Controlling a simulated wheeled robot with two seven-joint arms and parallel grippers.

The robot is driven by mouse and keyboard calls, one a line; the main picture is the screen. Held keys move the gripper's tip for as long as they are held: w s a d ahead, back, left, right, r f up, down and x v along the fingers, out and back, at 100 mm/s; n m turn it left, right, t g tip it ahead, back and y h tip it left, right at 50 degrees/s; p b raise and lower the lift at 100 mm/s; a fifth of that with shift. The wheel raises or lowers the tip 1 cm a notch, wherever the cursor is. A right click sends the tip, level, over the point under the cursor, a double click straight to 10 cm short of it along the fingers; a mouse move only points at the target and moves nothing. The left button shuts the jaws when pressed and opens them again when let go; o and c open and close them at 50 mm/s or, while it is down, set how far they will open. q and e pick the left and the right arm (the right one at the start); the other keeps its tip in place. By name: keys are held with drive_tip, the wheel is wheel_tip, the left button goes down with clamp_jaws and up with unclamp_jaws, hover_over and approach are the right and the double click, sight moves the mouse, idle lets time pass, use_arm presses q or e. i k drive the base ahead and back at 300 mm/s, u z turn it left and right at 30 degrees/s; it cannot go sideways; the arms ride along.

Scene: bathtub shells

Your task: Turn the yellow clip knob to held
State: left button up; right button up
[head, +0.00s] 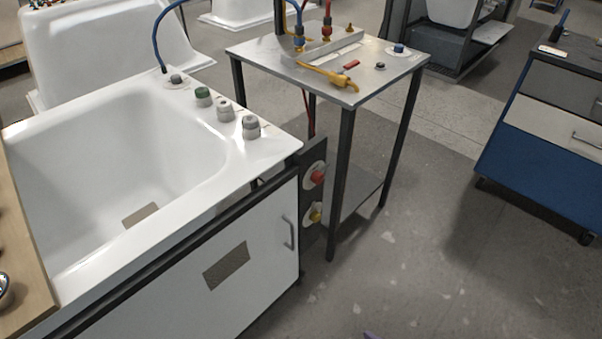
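A yellow knob (315,216) sits on a round pale plate low on a dark upright panel between the tub cabinet and the metal table. A red knob (317,177) is on the same panel just above it. The yellow knob is small here, and I cannot read its setting or any marks. A yellow fitting with a nozzle (343,80) lies on the metal table top.
The white bathtub (76,165) on its cabinet (235,275) fills the left, with knobs on its rim. The metal table (380,72) has thin dark legs close to the panel. A blue drawer cart (540,150) stands at right. Grey floor (420,240) between them is clear.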

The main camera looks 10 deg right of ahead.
sight(315, 216)
drive_tip(key=u, duration=2.35)
drive_tip(key=k, duration=0.95)
drive_tip(key=z, duration=1.25)
drive_tip(key=i, duration=0.5)
